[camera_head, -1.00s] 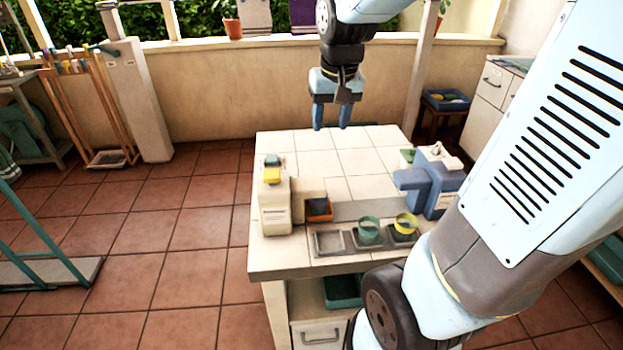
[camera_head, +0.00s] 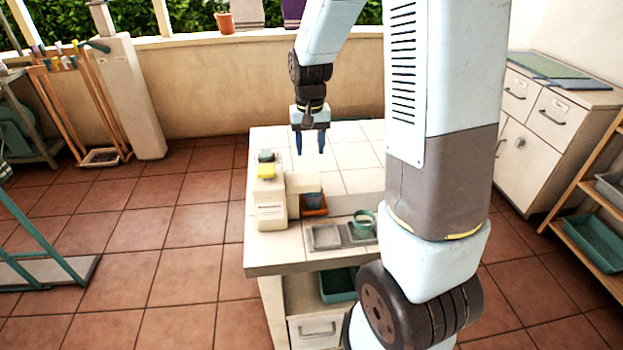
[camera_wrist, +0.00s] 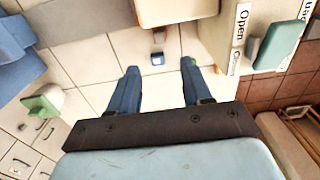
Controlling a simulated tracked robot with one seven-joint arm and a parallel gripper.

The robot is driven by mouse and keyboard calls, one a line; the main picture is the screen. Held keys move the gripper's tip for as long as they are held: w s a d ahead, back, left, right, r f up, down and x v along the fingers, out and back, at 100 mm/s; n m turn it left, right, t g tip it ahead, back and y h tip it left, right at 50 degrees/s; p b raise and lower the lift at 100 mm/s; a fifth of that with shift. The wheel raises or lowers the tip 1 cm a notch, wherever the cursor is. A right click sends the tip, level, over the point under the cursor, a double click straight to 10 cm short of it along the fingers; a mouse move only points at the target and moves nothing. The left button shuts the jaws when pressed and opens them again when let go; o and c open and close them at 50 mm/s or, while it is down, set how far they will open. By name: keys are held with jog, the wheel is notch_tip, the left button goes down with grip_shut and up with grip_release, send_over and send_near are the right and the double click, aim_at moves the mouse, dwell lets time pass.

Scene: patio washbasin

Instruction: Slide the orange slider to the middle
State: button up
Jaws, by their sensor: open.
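An orange piece (camera_head: 315,211), the only clear orange part on the table, sits at the front of a low cream block with a dark blue piece in or on it. I cannot tell whether it is the slider or where it stands along a track. My gripper (camera_head: 309,150) is open and empty, pointing down behind the block. In the wrist view its two blue fingers (camera_wrist: 160,68) are apart, with a small blue square (camera_wrist: 157,58) on a grey part seen between their tips.
A white box (camera_head: 270,205) with yellow and teal tops stands left of the block; in the wrist view it bears an "Open" label (camera_wrist: 241,25). A square tray (camera_head: 324,237) and a green cup (camera_head: 363,223) are at the front. The tiled tabletop (camera_head: 355,158) behind is largely clear.

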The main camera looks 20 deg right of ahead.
notch_tip(320, 180, down, 12)
jog(key=shift+r, duration=0.25)
jog(key=shift+c, duration=0.2)
grip_shut()
dwell(0.5)
